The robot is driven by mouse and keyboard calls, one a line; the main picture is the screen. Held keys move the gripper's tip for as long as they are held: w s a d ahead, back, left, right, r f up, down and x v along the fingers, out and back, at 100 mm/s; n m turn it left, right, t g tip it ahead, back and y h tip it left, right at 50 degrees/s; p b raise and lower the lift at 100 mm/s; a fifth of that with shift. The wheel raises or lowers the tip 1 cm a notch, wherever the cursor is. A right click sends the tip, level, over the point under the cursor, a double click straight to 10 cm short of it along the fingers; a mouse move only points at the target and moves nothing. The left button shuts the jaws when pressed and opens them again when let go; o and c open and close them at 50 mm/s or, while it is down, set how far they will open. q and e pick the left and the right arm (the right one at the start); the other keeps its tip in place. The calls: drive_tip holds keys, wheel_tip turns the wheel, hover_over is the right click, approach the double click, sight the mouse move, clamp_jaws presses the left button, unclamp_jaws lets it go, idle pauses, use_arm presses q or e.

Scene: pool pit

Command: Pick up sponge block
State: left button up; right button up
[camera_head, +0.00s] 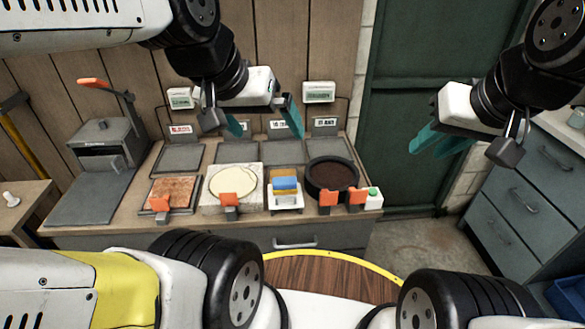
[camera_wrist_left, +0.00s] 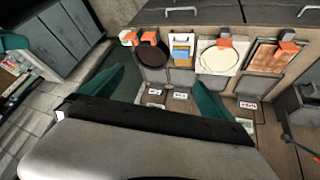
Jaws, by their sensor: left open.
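A small blue-and-yellow block (camera_head: 286,184), which looks like the sponge block, rests at a small white holder (camera_head: 286,206) on the bench. It also shows in the left wrist view (camera_wrist_left: 181,52). Whether its blue and yellow parts are one piece I cannot tell. My left gripper (camera_head: 264,122) is open and empty, with teal fingers apart above the back of the bench, behind and above the block. In the left wrist view one teal finger (camera_wrist_left: 210,103) shows clearly. My right gripper (camera_head: 440,140) hangs at the right, far from the block; its finger gap is unclear.
Left of the block are a pale slab with a cream disc (camera_head: 234,183) and a reddish tile (camera_head: 174,193); right is a black round pan (camera_head: 333,175) with brown contents. Orange clips stand along the front. Grey panels lie behind. A drawer cabinet (camera_head: 530,200) stands right.

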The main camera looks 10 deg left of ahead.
use_arm(q)
drive_tip(key=shift+w, duration=0.15)
drive_tip(key=n+g+y, duration=0.2)
drive_tip(key=n+g, duration=0.2)
drive_tip(key=g, duration=0.2)
hover_over(285, 180)
wheel_tip(285, 180, down, 28)
drive_tip(key=shift+a+r, duration=0.1)
drive_tip(key=shift+a, duration=0.05)
drive_tip(key=shift+f, duration=4)
drive_tip(key=c, duration=1.5)
drive_tip(key=shift+c, duration=0.2)
drive_tip(key=shift+r, duration=0.15)
